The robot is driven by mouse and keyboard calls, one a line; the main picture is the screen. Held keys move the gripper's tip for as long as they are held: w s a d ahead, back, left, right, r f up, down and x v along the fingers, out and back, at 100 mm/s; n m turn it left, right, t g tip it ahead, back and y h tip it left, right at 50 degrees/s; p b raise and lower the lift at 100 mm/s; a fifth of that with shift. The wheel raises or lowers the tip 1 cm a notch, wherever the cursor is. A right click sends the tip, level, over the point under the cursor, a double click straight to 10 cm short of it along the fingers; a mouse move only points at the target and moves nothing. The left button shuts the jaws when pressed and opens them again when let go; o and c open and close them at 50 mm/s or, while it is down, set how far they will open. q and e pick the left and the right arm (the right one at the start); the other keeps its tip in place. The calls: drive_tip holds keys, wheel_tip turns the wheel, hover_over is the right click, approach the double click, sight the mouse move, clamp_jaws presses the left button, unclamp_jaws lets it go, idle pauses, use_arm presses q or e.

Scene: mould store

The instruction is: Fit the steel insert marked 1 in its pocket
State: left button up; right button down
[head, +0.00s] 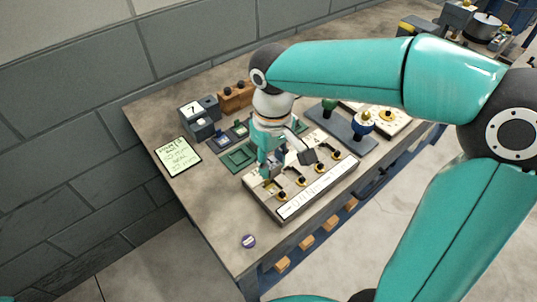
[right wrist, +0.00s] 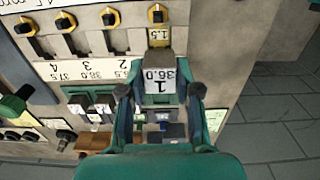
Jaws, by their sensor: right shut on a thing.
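My right gripper (head: 272,165) is over the near left part of a pale board (head: 318,193) with a row of yellow-and-black knobs. In the right wrist view the gripper (right wrist: 163,108) is shut on the steel insert (right wrist: 158,80), a grey block with a white label reading 1 and 36.0, upside down in that view. The insert is in line with the end knob (right wrist: 157,14), by a yellow plate marked 1.5. Its pocket is hidden, and I cannot tell whether the insert touches the board. My left gripper is out of view.
Left of the board are a green square tray (head: 238,158) and a green note (head: 178,156). A dark stand with a blue knob (head: 362,122) is to the right.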

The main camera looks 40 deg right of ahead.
sight(273, 190)
drive_tip(key=shift+d+f+b, duration=0.1)
drive_tip(key=shift+f+b, duration=1.4)
drive_tip(key=shift+f, duration=0.3)
drive_tip(key=shift+s+f+b, duration=0.1)
drive_tip(key=shift+f+b, duration=0.3)
drive_tip(key=shift+f, duration=0.2)
drive_tip(key=shift+s, duration=0.1)
drive_tip(key=shift+f, duration=0.2)
drive_tip(key=shift+f+b, duration=0.65)
drive_tip(key=shift+f, duration=0.2)
idle(0.4)
drive_tip(key=c, duration=0.7)
unclamp_jaws()
